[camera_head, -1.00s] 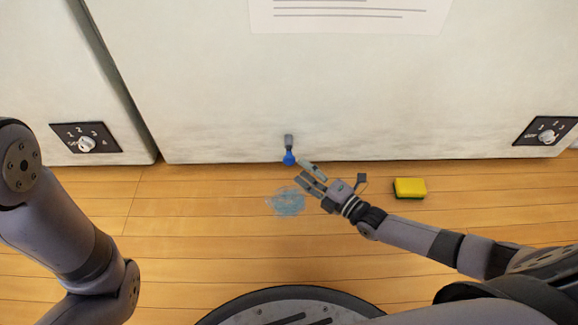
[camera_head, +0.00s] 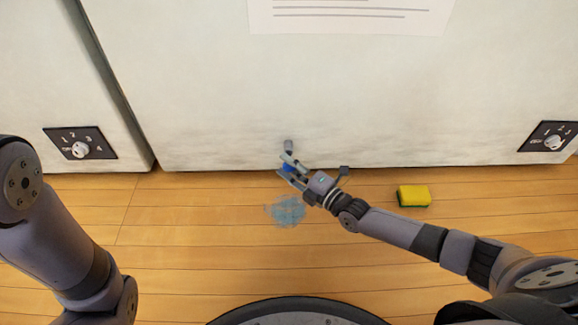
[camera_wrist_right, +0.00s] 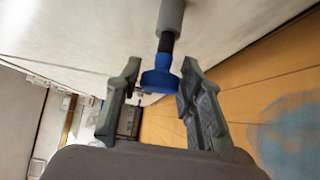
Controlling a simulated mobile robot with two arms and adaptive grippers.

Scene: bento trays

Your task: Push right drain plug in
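The blue drain plug (camera_head: 288,168) is at the end of a short grey pipe (camera_head: 289,146) low on the white cabinet front. In the right wrist view the blue plug (camera_wrist_right: 161,76) hangs from a black stem below the grey pipe (camera_wrist_right: 171,18). My right gripper (camera_head: 288,170) is at the plug. Its fingers (camera_wrist_right: 155,85) are open, one on each side of the plug, with a gap on the left and very little on the right; I cannot tell whether the right finger touches it. My left gripper is out of view; only my left arm shows.
A blue wet patch (camera_head: 287,211) lies on the wooden floor (camera_head: 200,250) below the plug. A yellow and green sponge (camera_head: 414,195) lies to the right. Dial panels (camera_head: 80,143) (camera_head: 550,137) are on the cabinet fronts at both sides. A paper sheet (camera_head: 350,16) is above.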

